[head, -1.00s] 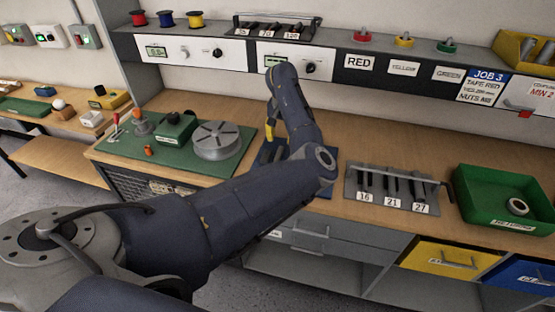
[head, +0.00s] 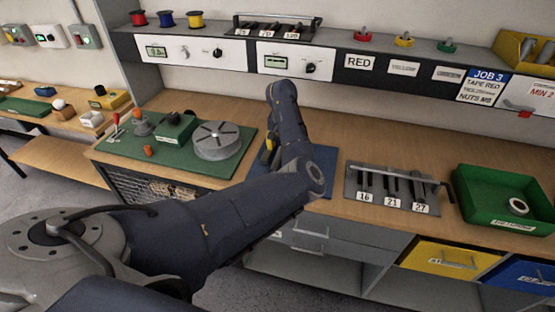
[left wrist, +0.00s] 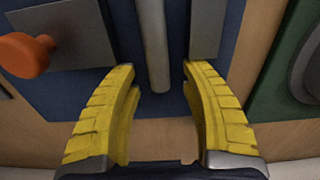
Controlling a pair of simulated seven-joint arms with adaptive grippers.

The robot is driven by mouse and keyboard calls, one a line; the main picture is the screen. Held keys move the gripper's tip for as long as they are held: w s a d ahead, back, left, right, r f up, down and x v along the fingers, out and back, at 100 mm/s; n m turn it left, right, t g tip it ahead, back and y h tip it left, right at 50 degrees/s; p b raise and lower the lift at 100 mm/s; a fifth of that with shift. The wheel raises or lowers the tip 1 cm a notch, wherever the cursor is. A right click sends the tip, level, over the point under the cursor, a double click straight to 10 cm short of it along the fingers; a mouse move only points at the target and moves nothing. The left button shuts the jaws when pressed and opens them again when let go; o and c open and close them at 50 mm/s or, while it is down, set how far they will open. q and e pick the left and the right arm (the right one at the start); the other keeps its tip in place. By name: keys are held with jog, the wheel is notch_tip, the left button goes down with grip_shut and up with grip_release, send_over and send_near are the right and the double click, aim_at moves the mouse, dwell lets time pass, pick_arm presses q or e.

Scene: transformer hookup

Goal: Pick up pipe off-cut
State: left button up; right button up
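A plain grey cylinder, seemingly the pipe off-cut (left wrist: 152,40), lies lengthwise over the blue mat (left wrist: 105,85) in the left wrist view. It runs between two grey blocks, one on each side, and its far end is cut off by the frame. My left gripper (left wrist: 160,72) is open, with its yellow fingers on either side of the cylinder's near end and gaps on both sides. In the head view one yellow finger (head: 269,148) shows over the blue mat (head: 322,165), and my arm hides the cylinder. My right gripper is not in view.
An orange knob (left wrist: 24,55) stands left of the fingers. The green mat (head: 122,155) with a grey round disc (head: 217,140) is left of the arm. A rack (head: 392,188) marked 16, 21, 27 and a green tray (head: 475,210) stand right.

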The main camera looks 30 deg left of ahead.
pick_arm(q)
grip_shut()
dwell(0.3)
jog(key=shift+r, duration=0.15)
